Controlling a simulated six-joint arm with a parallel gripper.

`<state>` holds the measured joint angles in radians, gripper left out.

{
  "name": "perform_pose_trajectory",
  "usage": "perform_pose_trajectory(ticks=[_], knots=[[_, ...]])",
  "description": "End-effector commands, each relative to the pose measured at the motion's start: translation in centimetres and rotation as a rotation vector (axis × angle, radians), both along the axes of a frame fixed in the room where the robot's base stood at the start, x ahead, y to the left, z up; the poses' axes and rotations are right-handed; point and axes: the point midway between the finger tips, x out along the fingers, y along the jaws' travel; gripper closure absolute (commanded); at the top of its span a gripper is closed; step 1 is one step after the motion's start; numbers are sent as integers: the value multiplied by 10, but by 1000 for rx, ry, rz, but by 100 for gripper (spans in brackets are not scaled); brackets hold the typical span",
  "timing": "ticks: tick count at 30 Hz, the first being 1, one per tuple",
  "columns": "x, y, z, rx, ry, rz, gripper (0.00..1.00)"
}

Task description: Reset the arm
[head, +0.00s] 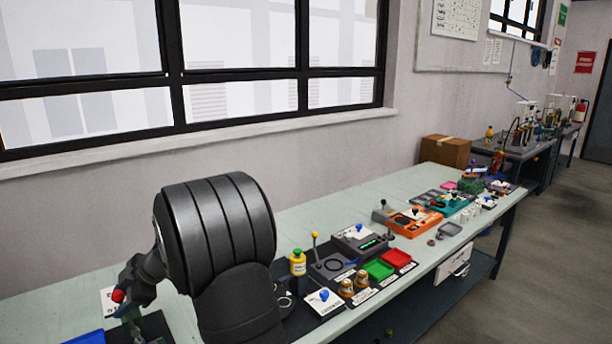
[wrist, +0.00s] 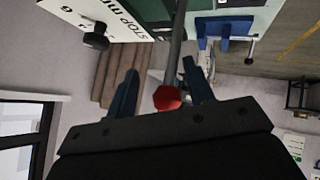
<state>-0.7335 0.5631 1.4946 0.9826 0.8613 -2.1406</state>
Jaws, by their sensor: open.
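My gripper (wrist: 160,66) is open in the wrist view, its two dark blue fingers spread apart. A red knob (wrist: 167,97) on a grey rod (wrist: 176,45) shows between the fingers, nearer their base, with a visible gap to each side. I cannot tell how deep it lies between them. In the head view my gripper (head: 128,286) is at the lower left, beside the red knob (head: 118,296). My dark arm hides much of the bench there, and the fingertips are hard to make out.
The pale green bench (head: 60,307) runs along the window wall. A cardboard box (head: 445,151) stands farther back.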

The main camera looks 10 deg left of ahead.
Motion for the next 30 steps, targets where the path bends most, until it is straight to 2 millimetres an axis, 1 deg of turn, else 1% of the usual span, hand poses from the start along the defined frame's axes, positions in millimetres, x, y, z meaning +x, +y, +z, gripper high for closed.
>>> perform_pose_trajectory(ticks=[14, 21, 30], knots=[[26, -26, -6, 236, 238, -4, 52], [41, -40, -15, 385, 385, -6, 52], [54, -54, -29, 543, 543, -3, 52]])
